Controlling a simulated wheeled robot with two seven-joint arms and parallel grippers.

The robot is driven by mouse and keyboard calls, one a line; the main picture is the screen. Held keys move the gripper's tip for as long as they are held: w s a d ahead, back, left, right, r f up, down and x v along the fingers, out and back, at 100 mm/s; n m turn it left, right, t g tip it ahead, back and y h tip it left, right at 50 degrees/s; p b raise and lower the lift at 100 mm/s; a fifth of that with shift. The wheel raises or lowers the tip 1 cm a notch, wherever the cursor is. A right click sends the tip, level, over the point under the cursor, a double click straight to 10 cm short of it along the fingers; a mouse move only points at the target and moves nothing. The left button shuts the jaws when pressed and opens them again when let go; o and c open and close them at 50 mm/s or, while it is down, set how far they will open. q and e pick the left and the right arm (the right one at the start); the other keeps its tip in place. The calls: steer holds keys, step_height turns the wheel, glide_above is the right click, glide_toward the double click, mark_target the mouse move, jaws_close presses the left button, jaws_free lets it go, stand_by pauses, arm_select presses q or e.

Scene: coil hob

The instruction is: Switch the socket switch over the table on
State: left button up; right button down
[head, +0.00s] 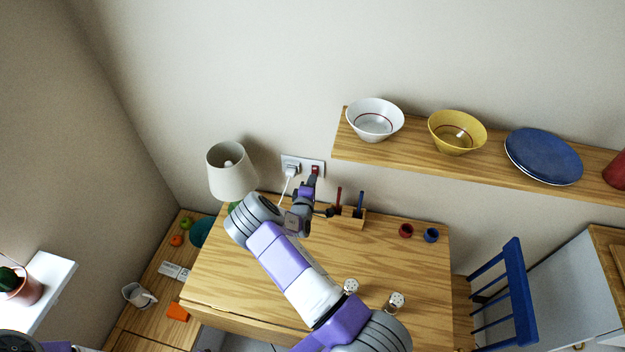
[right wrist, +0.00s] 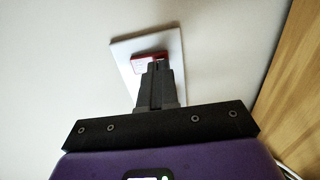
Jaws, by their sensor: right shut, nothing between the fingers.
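The white socket plate (head: 303,162) is on the wall above the table (head: 385,262). A white plug (head: 291,169) with a cord sits in its left part, and the red switch (head: 315,169) is at its right. In the right wrist view the red switch (right wrist: 138,62) shows on the white plate (right wrist: 176,50), just past my fingertips and partly hidden by them. My right gripper (head: 312,181) is shut and empty, its tips at or very near the switch; contact is unclear. It also shows in the right wrist view (right wrist: 155,68). My left gripper is not in view.
A lamp (head: 232,172) stands left of the socket. A pen holder (head: 348,218) is on the table below it. The wooden shelf (head: 480,168) with bowls and plates juts out at the upper right. A blue chair (head: 515,290) stands right of the table.

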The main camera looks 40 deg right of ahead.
steer(key=shift+w+d, duration=0.35)
steer(key=shift+d, duration=0.1)
steer(key=shift+f, duration=0.1)
steer(key=s+a+f+b, duration=0.2)
steer(key=s+a+b, duration=0.1)
steer(key=s+a, duration=0.5)
steer(key=a, duration=0.2)
steer(key=shift+s+a+f+h, duration=0.2)
steer(key=shift+s+a+h, duration=0.05)
steer(key=shift+a+h, duration=0.1)
stand_by(0.6)
